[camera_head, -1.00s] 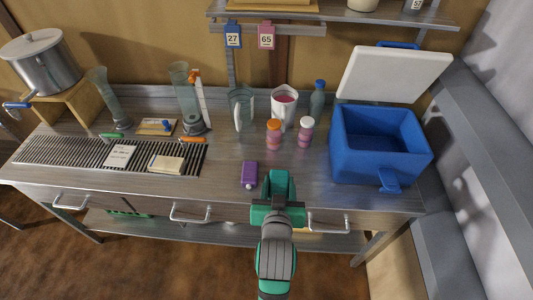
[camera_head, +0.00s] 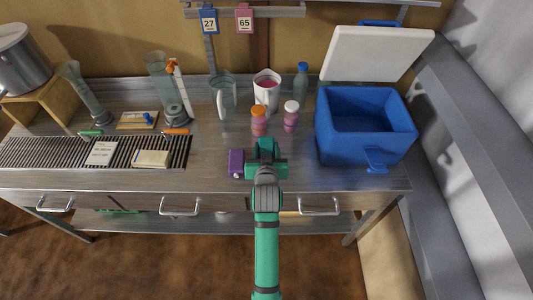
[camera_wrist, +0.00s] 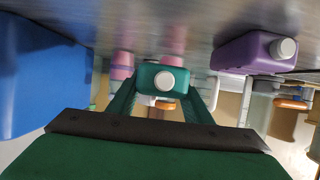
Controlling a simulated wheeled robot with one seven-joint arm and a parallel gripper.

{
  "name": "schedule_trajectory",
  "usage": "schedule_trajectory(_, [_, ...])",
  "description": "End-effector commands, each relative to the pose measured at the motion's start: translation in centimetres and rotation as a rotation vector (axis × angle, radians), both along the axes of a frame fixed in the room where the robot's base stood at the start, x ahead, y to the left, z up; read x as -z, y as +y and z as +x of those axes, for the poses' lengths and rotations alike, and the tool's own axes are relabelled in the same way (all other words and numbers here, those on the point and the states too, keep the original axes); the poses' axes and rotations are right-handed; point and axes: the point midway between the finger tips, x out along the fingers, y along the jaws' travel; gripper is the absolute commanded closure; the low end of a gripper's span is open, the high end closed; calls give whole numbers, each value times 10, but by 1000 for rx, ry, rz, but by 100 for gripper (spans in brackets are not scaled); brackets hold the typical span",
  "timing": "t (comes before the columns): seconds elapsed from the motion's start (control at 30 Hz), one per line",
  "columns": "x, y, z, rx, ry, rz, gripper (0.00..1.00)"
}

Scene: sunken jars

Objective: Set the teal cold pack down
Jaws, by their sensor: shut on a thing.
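The teal cold pack (camera_wrist: 146,74) shows in the wrist view with its white cap facing the camera. My gripper (camera_head: 266,150) is shut on it, one finger at each side. In the head view they are over the front part of the steel counter, and the pack is hard to tell from my green gripper. I cannot tell whether the pack touches the counter. A purple cold pack (camera_head: 236,163) lies just left of my gripper; it also shows at the right of the wrist view (camera_wrist: 243,52), apart from the teal pack.
A blue cooler (camera_head: 338,146) stands open at the right, its white lid (camera_head: 376,53) raised. Two pink jars, with an orange cap (camera_head: 259,122) and a white cap (camera_head: 290,116), stand just behind my gripper. A white cup (camera_head: 266,91) and glass pitcher (camera_head: 224,97) are farther back.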

Motion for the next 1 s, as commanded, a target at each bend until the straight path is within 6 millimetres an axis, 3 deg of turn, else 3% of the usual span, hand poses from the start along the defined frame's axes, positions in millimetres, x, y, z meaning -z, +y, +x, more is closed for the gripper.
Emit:
schedule_trajectory(0.23, [12, 0, 10, 0, 0, 0, 83])
schedule_trajectory(0.47, [41, 0, 10, 0, 2, 0, 83])
schedule_trajectory(0.87, [45, 0, 10, 0, -1, 0, 83])
schedule_trajectory(0.9, [45, 0, 10, 0, 0, 0, 45])
schedule_trajectory(0.93, [45, 0, 10, 0, 0, 0, 38])
schedule_trajectory(1.0, [45, -1, 10, 1, 0, 1, 36])
